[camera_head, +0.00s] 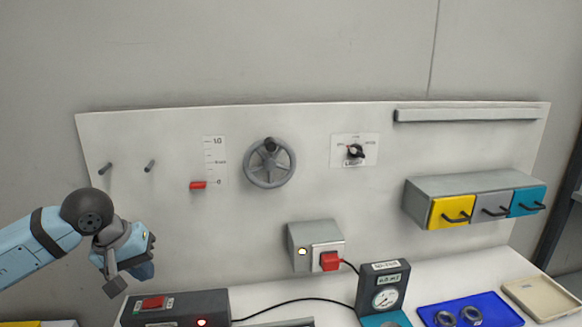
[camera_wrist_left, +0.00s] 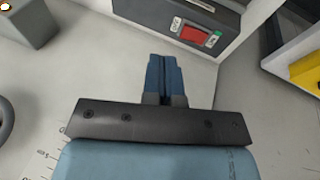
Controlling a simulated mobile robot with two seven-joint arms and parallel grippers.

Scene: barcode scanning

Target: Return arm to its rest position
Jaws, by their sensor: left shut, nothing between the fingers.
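My left arm comes in from the left in the head view, with its gripper (camera_head: 146,262) in front of the panel's lower left, above the dark switch box. In the left wrist view the gripper's blue fingers (camera_wrist_left: 165,75) are together with nothing between them. They point toward a dark box with a red rocker switch (camera_wrist_left: 195,34), apart from it as far as I can tell. The same box with its red switch (camera_head: 153,302) shows in the head view, with a lit red lamp. My right gripper is not in view.
The upright panel (camera_head: 350,215) carries a handwheel (camera_head: 270,163), a red slider (camera_head: 198,185), a rotary switch (camera_head: 355,152) and drawers (camera_head: 450,210). On the bench stand a pressure gauge (camera_head: 386,298), a blue tray with rings (camera_head: 500,313) and a beige tray (camera_head: 540,298).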

